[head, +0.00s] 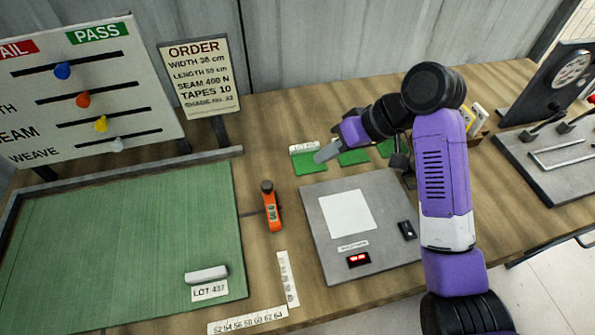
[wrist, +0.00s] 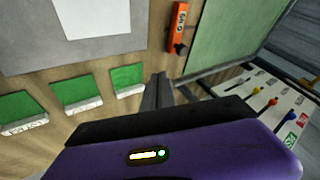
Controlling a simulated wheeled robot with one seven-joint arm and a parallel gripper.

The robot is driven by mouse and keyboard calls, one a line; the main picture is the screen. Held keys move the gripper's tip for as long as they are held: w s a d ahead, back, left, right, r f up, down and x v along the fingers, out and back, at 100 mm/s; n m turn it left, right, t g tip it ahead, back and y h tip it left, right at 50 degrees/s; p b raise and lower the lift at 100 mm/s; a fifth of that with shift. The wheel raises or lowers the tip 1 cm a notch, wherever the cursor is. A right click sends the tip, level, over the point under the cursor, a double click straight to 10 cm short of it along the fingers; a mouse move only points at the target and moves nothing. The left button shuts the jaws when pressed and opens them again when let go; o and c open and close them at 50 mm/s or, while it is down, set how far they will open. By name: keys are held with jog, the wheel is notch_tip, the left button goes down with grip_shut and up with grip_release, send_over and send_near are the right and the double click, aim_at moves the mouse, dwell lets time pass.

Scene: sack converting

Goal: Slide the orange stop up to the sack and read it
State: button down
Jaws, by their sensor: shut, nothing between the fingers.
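The orange stop (head: 271,207) stands on the wooden bench just right of the green sack, with a dark knob at its far end. It also shows in the wrist view (wrist: 179,28), near the top. The green sack (head: 130,240) lies flat at the left, with a gap of bare wood between it and the stop. A card reading LOT 437 (head: 210,291) and a pale bar (head: 206,274) are on its near right part. My gripper (head: 325,154) is shut and empty, above the bench near the small green swatches, apart from the stop.
White number scales (head: 248,320) lie along the sack's near right corner. A grey plate (head: 320,215) with a white square and red display is right of the stop. Green swatches (head: 311,167) lie behind it. The PASS board (head: 90,92) and ORDER sign (head: 198,75) stand at the back.

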aim_at(270, 203)
jog(key=p+x, duration=0.1)
jog(key=x, duration=0.8)
jog(key=shift+s+f, duration=0.15)
jog(key=shift+f, duration=0.05)
jog(key=a, duration=0.2)
jog(key=s+a+p, duration=0.1)
jog(key=shift+f, duration=0.3)
jog(key=shift+s+a+f, duration=0.1)
jog(key=shift+s+a, duration=0.15)
jog(key=shift+a, duration=0.2)
